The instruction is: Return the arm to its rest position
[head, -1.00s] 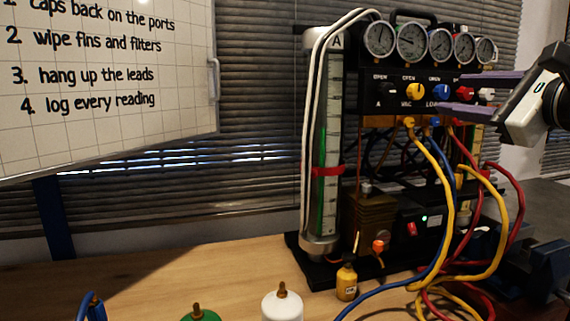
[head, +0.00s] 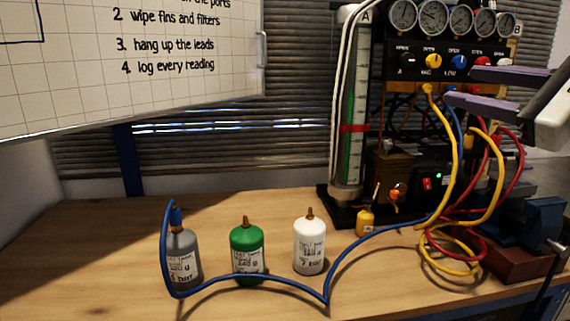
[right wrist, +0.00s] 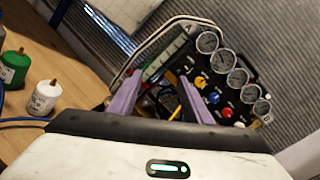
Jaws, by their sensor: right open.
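My right gripper (head: 478,88) is at the right edge of the head view, in front of the gauge rig (head: 415,75). Its two purple fingers are apart with nothing between them. In the right wrist view the open fingers (right wrist: 155,98) point toward the rig's valve panel and hoses. I cannot tell from the head view how far the fingers are from the panel. The rig has a row of round gauges and coloured knobs. My left gripper is not in view.
A grey bottle (head: 184,258), a green bottle (head: 247,250) and a white bottle (head: 309,246) stand on the wooden bench (head: 90,240). A blue hose (head: 345,258) runs in front of them. Yellow hoses (head: 452,160) and red hoses hang at the right. A blue vise (head: 538,222) stands at far right.

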